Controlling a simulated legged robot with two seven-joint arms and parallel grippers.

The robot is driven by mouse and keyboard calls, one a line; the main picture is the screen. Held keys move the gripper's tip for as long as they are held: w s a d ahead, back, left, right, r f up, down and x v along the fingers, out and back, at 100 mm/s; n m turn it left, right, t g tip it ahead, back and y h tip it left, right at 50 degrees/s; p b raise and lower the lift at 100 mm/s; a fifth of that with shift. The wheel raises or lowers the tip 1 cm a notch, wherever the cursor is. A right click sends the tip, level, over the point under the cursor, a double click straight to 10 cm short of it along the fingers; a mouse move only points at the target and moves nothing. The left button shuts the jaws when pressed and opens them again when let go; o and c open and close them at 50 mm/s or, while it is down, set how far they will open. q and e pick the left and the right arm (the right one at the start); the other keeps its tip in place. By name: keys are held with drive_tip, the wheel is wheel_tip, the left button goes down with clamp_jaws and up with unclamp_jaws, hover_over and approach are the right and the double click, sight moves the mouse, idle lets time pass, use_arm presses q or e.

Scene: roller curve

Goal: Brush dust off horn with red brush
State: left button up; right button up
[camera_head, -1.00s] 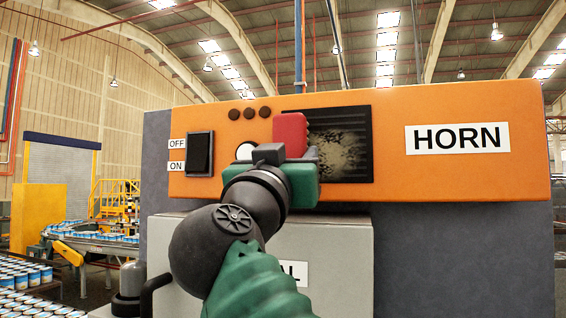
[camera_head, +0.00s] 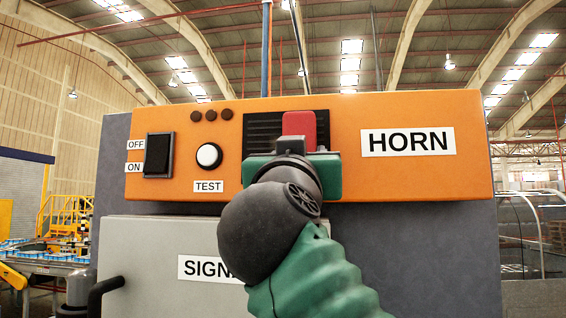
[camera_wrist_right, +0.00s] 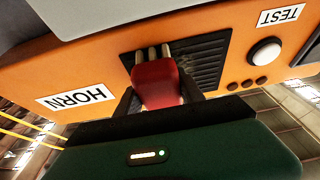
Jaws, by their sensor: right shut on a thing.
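The horn is a dark slatted grille (camera_head: 262,130) set in the orange panel, left of the HORN label (camera_head: 408,141). Its visible slats look mostly clean in the head view. My right gripper (camera_head: 299,150) is in front of the grille and hides its lower right part. It is shut on the red brush (camera_head: 300,124), held upright. In the right wrist view, the red brush (camera_wrist_right: 156,84) sits between the gripper's fingers (camera_wrist_right: 158,98), its pale bristles at the grille (camera_wrist_right: 200,62). A little pale dust shows beside the brush there. My left gripper is not in view.
Left of the grille are a white TEST button (camera_head: 208,156), an OFF/ON switch (camera_head: 159,155) and small dark round lamps (camera_head: 211,115). A grey box (camera_head: 150,250) with a partly hidden label juts out below the panel.

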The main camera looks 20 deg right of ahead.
drive_tip(key=shift+s+d+b, duration=0.3)
drive_tip(key=shift+s+d, duration=0.35)
drive_tip(key=shift+d, duration=0.35)
drive_tip(key=shift+s+d, duration=0.1)
